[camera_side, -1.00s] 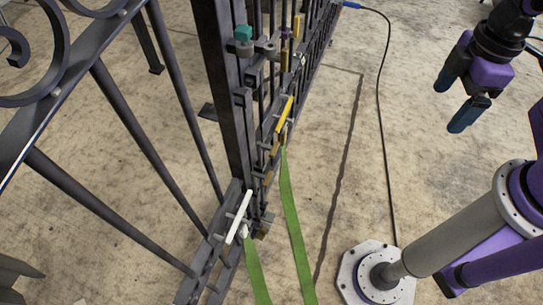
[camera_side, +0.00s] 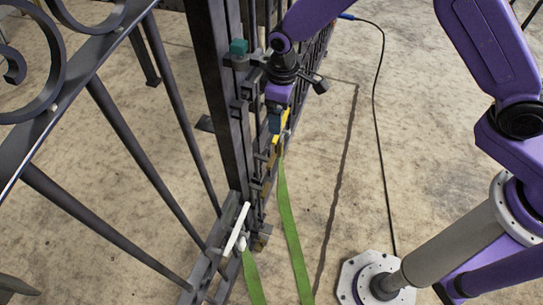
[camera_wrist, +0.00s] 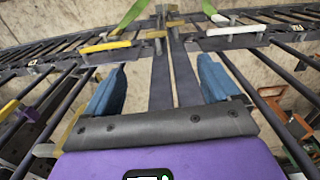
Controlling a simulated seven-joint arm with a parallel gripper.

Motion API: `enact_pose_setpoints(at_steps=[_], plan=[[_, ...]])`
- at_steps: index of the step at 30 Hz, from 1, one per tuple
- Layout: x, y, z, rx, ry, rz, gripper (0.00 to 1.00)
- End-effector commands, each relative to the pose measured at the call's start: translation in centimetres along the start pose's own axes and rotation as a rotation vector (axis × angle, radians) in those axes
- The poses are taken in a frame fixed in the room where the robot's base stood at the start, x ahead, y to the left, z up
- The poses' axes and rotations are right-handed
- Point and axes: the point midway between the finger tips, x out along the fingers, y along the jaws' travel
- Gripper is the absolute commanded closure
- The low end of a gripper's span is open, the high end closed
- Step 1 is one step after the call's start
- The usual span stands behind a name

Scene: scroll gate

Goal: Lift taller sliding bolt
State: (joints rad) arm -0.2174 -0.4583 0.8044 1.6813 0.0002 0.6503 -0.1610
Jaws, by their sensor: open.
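The dark metal gate (camera_side: 228,120) carries long upright rods and small latch parts along its near edge. I cannot tell for sure which rod is the taller sliding bolt. A yellow bar (camera_side: 285,128) sits partway along the gate's lower rail, and a white bar (camera_side: 237,229) sits nearer the camera. Both the yellow bar (camera_wrist: 105,46) and the white bar (camera_wrist: 236,30) show in the wrist view. My gripper (camera_side: 275,123) is beside the gate, partly covering the yellow bar. In the wrist view its blue fingers (camera_wrist: 160,83) are apart, with dark gate posts (camera_wrist: 174,72) beyond the gap.
Two green straps (camera_side: 290,225) run from the gate across the floor. A teal block (camera_side: 238,47) sits on the gate post. A dark cable (camera_side: 381,130) lies on the floor to the right. The concrete floor between gate and cable is mostly clear.

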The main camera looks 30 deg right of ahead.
Motion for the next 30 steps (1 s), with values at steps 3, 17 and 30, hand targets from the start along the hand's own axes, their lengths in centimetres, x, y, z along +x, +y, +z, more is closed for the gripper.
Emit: enact_pose_setpoints(at_steps=[3,17,30], plan=[[3.0,0.6,-1.5,0.023,-0.007,-0.001,0.11],[7.2,1.4,-2.6,0.05,-0.007,-0.001,0.11],[14.6,1.4,-2.5,0.051,-0.008,-0.001,0.11]])
